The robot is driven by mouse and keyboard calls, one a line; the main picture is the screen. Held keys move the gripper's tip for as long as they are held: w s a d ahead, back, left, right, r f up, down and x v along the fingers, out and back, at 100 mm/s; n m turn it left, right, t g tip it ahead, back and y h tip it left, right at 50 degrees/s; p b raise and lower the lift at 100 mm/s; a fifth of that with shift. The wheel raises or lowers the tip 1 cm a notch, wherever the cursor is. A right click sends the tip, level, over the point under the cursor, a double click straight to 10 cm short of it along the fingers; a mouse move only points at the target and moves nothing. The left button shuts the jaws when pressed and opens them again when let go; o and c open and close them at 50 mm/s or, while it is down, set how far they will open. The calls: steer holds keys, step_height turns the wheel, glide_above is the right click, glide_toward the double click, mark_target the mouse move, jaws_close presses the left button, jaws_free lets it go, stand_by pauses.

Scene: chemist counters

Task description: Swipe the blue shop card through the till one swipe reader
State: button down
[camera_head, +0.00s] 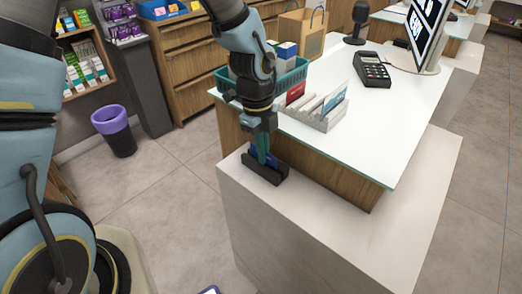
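The black card reader (265,174) sits on the pale lower ledge at the near left end of the counter. A blue card (272,159) stands upright at the reader, its lower edge hidden in or behind the reader's slot. My gripper (262,155) points straight down over the reader. Its narrow teal fingers are shut on the blue card, with blue showing on both sides of them. The card's face is mostly covered by the fingers.
A white rack (322,122) with red and blue cards stands on the glass counter top (383,130), near a teal basket (292,80). A payment terminal (371,70) and monitor (424,35) stand farther back. The ledge right of the reader is clear.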

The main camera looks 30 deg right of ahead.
steer(key=shift+s+f, duration=0.1)
steer(key=shift+s, duration=0.15)
steer(key=shift+s+d, duration=0.25)
steer(key=shift+s, duration=0.75)
steer(key=shift+s+d, duration=0.25)
steer(key=shift+s, duration=0.75)
steer(key=r+p, duration=0.6)
steer(key=r, duration=0.1)
steer(key=shift+w+r, duration=0.1)
steer(key=shift+w, duration=0.1)
